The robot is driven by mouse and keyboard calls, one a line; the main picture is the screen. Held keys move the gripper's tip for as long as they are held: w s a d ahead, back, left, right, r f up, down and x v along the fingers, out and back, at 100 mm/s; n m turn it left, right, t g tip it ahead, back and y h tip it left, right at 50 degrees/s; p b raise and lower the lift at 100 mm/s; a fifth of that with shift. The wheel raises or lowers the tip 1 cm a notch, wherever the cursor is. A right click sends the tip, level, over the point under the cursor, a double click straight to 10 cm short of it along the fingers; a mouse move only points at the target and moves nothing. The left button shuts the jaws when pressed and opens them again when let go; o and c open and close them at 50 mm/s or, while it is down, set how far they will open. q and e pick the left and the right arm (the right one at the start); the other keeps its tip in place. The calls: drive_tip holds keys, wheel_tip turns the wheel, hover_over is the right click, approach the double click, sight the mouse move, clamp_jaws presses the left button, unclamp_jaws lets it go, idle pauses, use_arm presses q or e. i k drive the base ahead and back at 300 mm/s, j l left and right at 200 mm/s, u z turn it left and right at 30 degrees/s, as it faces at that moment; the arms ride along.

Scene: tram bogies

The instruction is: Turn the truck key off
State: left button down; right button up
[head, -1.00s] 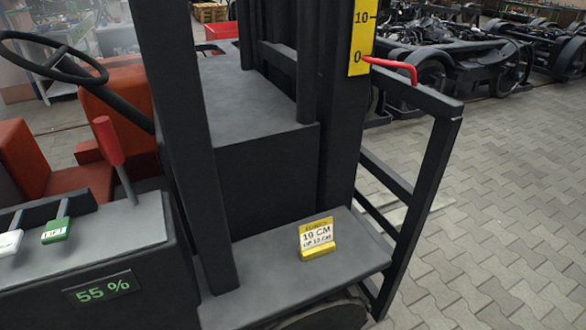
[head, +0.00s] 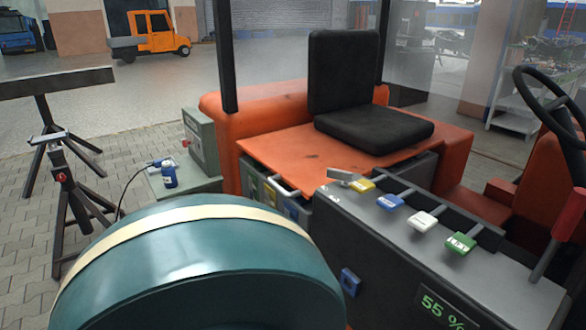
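The truck is orange with a dark grey console (head: 390,250). A small blue block-shaped part (head: 350,282) sits on the console's side face. I cannot tell whether it is the key, and no key is clearly recognisable. On the console's top are levers with a yellow tag (head: 361,185), a blue tag (head: 390,202), a white tag (head: 423,221) and a green tag (head: 461,243). A grey piece (head: 345,175) is beside the yellow one. A display (head: 441,310) on the console shows 55 %, lit green. Neither gripper is in view.
A black seat (head: 360,95) is on the truck, and a steering wheel (head: 545,103) and a red-topped lever (head: 570,215) are at right. A charger-like grey box (head: 200,142), a blue tool (head: 168,174) and dark stands (head: 68,185) are at left. Paved floor lies beyond.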

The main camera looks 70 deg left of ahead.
sight(346, 178)
drive_tip(key=u, duration=1.75)
